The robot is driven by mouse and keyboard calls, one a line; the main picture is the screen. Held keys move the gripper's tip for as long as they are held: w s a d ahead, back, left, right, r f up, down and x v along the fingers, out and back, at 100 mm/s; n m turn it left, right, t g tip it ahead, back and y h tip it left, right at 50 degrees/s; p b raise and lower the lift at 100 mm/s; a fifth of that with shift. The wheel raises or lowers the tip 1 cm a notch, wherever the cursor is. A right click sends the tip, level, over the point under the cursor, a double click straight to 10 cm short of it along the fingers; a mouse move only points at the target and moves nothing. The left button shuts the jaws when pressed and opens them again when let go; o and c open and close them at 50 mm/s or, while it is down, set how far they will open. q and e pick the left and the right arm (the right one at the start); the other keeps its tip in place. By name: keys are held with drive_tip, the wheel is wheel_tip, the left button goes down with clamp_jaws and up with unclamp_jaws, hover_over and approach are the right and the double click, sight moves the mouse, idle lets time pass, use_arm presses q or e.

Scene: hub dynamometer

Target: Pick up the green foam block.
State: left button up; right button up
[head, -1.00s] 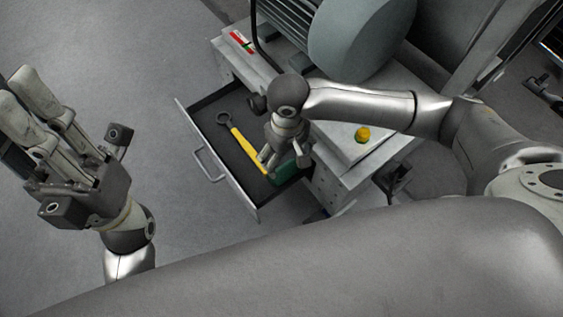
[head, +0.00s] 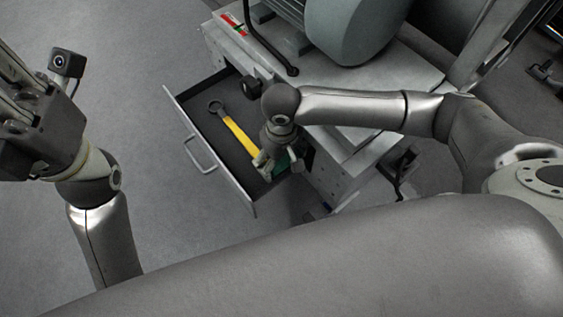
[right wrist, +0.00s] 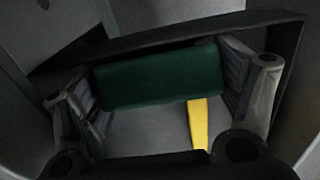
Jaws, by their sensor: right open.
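The green foam block (head: 283,161) lies in the open drawer, near its front right corner, mostly hidden by my right gripper in the head view. In the right wrist view the dark green block (right wrist: 158,77) lies crosswise between my right gripper's two fingers. My right gripper (head: 264,164) is open and low over the drawer, with one finger beside each end of the block. A narrow gap seems to show at the left end; contact at the right end is unclear. My left gripper (head: 20,105) is at the left edge, its fingers largely cut off.
The drawer (head: 208,142) has thin raised walls and a front handle. A wrench with a yellow handle (head: 238,133) lies close to the block. The cabinet (head: 345,165) bears a large grey motor-like body (head: 350,30). Bare floor lies left of the drawer.

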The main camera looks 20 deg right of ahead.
drive_tip(key=c, duration=0.6)
drive_tip(key=shift+o, duration=0.2)
